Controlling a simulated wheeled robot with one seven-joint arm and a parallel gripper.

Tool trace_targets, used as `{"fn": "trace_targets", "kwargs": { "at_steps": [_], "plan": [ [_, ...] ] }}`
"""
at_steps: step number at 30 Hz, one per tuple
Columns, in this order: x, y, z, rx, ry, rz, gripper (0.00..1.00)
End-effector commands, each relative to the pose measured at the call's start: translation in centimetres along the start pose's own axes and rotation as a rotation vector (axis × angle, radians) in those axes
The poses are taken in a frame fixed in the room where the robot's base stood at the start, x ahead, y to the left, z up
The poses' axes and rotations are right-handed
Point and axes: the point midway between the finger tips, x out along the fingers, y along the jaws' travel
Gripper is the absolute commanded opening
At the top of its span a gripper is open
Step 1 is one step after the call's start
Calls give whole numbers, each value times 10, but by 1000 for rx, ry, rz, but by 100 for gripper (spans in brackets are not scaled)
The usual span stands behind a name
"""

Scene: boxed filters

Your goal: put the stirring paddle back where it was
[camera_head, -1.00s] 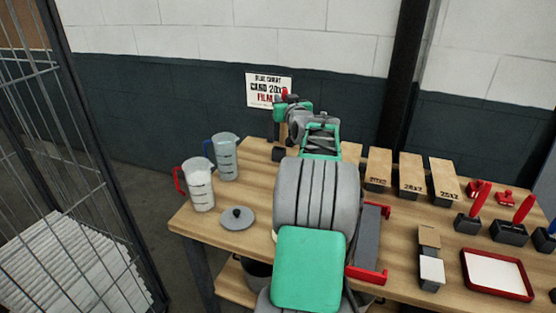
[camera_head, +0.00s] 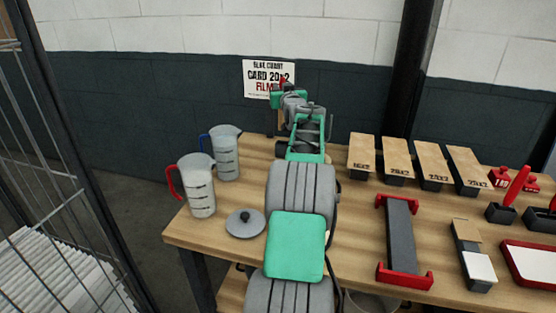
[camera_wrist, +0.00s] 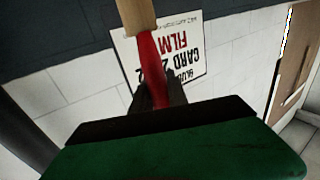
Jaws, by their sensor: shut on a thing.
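My gripper (camera_head: 284,97) is at the far side of the table, raised in front of the wall sign. It is shut on the stirring paddle, whose red handle (camera_wrist: 150,65) and pale wooden part (camera_wrist: 136,14) show in the wrist view. In the head view only a small red end of the paddle (camera_head: 283,79) shows clearly above the jaws. A red-handled jug (camera_head: 200,190) with white contents and a blue-handled jug (camera_head: 226,157) stand on the left of the table. The arm hides part of the table behind it.
A grey lid (camera_head: 240,227) lies near the red-handled jug. Right of my arm are a grey and red rack (camera_head: 401,235), several wood-topped boxes (camera_head: 397,165), a small block (camera_head: 478,266) and a red-rimmed tray (camera_head: 540,247). A wire cage (camera_head: 60,150) stands at the left.

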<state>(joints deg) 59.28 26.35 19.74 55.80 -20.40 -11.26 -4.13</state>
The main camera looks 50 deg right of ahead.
Motion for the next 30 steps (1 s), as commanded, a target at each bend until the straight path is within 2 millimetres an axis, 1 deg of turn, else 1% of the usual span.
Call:
{"fn": "trace_targets", "kwargs": {
  "at_steps": [6,7,11,16,18,24,28,29,30],
  "plan": [
    [-1,8,40,1,-4,10,0],
    [-2,9,44,1,-3,10,0],
    [-2,10,62,2,-3,11,0],
    [-2,8,95,2,-4,10,0],
    [-2,8,101,1,-1,9,0],
    [-1,6,101,0,0,7,0],
    [-1,6,106,0,0,7,0],
    [-1,6,105,0,0,7,20],
    [-1,6,104,0,0,7,23]
  ]
}}
